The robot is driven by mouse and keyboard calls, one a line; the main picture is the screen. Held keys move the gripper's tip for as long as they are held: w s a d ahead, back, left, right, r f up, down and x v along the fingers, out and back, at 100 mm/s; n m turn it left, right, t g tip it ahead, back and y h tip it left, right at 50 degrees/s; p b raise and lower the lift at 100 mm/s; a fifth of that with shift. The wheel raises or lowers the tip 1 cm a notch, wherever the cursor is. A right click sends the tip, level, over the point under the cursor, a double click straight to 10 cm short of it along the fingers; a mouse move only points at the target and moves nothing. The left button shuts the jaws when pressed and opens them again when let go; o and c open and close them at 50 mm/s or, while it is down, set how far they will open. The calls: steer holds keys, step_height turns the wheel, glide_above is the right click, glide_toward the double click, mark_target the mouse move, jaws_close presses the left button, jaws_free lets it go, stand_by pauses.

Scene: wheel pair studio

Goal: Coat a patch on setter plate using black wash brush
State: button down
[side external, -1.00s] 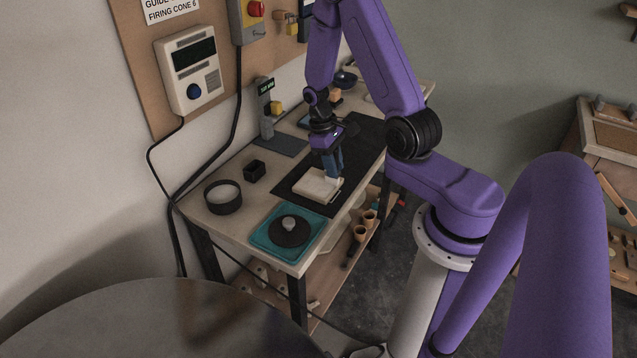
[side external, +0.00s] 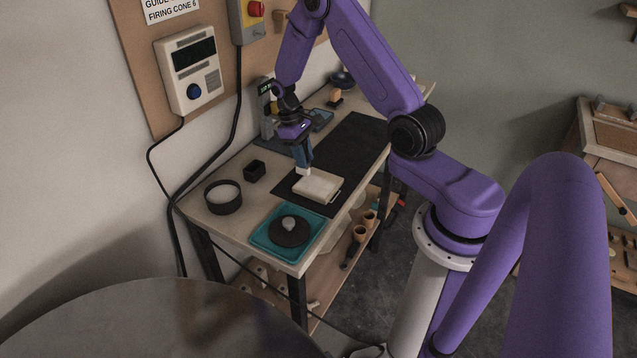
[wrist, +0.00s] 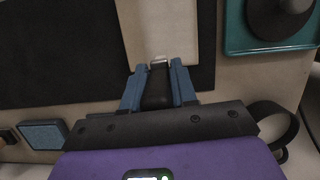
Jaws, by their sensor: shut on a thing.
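The setter plate appears to be the pale slab (side external: 318,187) lying on a black mat (side external: 352,148) on the workbench. Its top looks plain and light in the side view. Part of it shows in the wrist view (wrist: 160,22), ahead of the fingertips. My gripper (side external: 304,168) points down by the slab's far left edge. Its blue fingers (wrist: 159,72) are shut on the black wash brush, whose dark handle (wrist: 158,88) and pale metal end show between them. I cannot tell whether the brush touches the slab; its bristles are not clear.
A teal tray (side external: 262,246) with a dark disc and grey knob sits at the bench's near end. A round black dish (side external: 223,197) and small black box (side external: 254,169) stand left. A stand (side external: 268,112) is behind the gripper. The mat's far part is clear.

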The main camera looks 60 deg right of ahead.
mark_target(304, 143)
steer(key=shift+r, duration=2)
steer(key=s+d+f, duration=0.1)
steer(key=s+d, duration=0.2)
steer(key=s, duration=0.7)
steer(key=shift+s+d, duration=0.15)
steer(key=shift+d, duration=0.05)
steer(key=shift+f, duration=0.15)
